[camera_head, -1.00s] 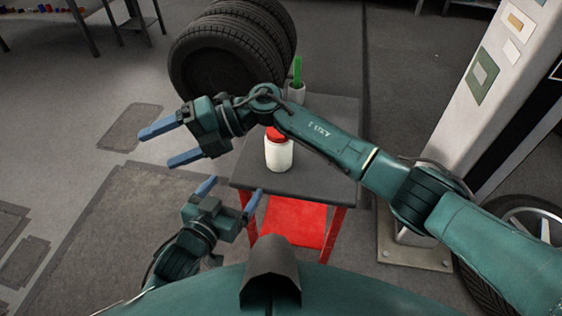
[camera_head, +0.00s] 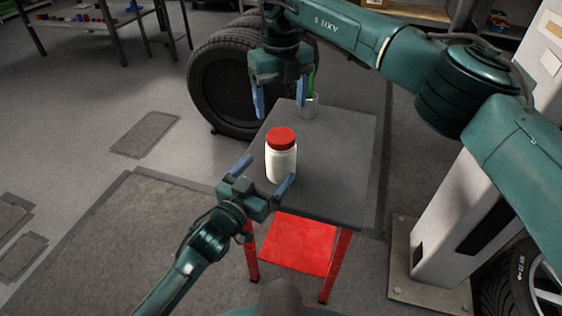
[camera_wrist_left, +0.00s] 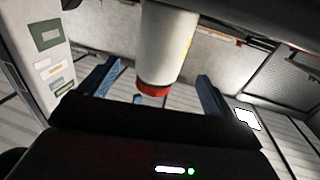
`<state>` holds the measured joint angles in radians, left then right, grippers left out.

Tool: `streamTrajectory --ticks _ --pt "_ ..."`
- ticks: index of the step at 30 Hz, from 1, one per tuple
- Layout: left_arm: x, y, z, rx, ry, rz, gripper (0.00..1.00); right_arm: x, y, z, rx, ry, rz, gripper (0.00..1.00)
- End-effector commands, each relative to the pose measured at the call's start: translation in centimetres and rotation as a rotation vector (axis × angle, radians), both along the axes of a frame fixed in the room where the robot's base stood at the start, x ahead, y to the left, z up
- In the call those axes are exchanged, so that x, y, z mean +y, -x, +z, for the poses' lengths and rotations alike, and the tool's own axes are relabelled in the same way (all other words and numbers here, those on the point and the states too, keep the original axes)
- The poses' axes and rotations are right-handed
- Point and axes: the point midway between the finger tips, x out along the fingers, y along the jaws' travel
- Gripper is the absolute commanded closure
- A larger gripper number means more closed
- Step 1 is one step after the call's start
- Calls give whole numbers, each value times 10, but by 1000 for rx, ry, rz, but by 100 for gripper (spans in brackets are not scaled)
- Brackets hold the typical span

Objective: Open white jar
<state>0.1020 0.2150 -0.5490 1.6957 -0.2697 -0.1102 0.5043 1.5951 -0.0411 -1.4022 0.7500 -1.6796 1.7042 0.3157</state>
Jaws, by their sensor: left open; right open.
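A white jar (camera_head: 281,163) with a red lid (camera_head: 281,138) stands upright on the grey top of a small red-legged table (camera_head: 340,165). The lid is on the jar. In the left wrist view the white jar (camera_wrist_left: 166,45) and its red lid (camera_wrist_left: 152,89) appear upside down between the finger tips. My left gripper (camera_head: 265,172) is open at the table's near edge, its fingers on either side of the jar's lower front, with the jar not gripped. My right gripper (camera_head: 281,102) is open, fingers pointing down, above and behind the jar.
A clear cup (camera_head: 309,107) with a green item stands at the table's back, near my right gripper. Stacked black tyres (camera_head: 225,85) stand behind the table at left. A white column (camera_head: 450,220) stands at right. The table's right side is clear.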

Motion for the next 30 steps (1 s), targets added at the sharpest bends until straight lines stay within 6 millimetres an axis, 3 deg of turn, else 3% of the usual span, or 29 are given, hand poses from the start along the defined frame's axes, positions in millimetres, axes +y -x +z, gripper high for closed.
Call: streamTrajectory --ticks 6,12,24,30 --pt "-21 -37 1 0 0 1 10 0 0 0 0 -2 1 26" --pt "-32 -57 0 0 1 1 10 0 0 0 0 -2 1 26" --pt "-35 -62 -1 1 0 0 10 1 0 0 0 -3 1 26" --pt "-35 -62 -1 1 0 1 26 1 0 0 0 -3 1 26"
